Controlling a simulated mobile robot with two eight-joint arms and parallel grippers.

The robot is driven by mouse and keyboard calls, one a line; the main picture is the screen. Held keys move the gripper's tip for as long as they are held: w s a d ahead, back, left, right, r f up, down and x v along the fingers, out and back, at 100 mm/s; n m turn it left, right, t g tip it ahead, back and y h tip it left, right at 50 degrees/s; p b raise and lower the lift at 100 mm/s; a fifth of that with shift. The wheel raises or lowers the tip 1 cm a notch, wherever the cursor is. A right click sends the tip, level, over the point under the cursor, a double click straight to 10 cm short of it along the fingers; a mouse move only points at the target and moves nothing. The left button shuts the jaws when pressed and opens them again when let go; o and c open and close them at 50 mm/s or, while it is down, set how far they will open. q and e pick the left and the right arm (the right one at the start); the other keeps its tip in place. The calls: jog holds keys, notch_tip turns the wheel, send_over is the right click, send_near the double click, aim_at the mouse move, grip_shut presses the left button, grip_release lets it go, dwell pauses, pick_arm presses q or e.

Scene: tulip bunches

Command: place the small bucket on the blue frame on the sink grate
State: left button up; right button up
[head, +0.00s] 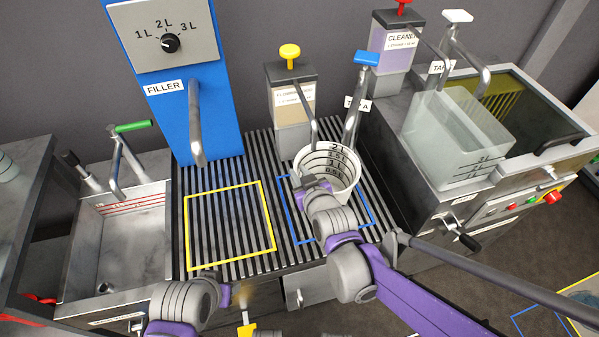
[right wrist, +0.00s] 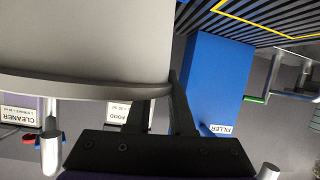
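The small bucket (head: 328,170), white with dark level marks, is over the blue frame (head: 290,222) on the slatted sink grate (head: 229,178). It looks upright. I cannot tell whether its base touches the slats, because my right arm hides its lower front. My right gripper (head: 312,184) is at the bucket's near left rim. In the right wrist view the pale bucket wall (right wrist: 85,45) runs between the two dark fingers (right wrist: 160,108), which close on it. My left gripper (head: 226,295) is low in front of the grate, away from the bucket; its finger opening is unclear.
A yellow frame (head: 188,235) lies empty on the grate left of the blue one. The blue filler (head: 185,100), a dispenser (head: 291,105) and tap A (head: 356,100) stand behind. A clear tank (head: 455,140) is right; a steel basin (head: 130,245) is left.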

jog(key=shift+o, duration=0.9)
jog(key=shift+r, duration=0.25)
jog(key=p+v, duration=0.3)
jog(key=v, duration=0.9)
jog(key=s+d+f+m+g+h, duration=0.2)
jog(key=s+d+f+g, duration=0.2)
jog(key=s+d, duration=0.4)
jog(key=s+d+f+m+g+h, duration=0.3)
jog(key=s+d, duration=0.5)
jog(key=s, duration=0.1)
jog(key=shift+f+g, duration=0.4)
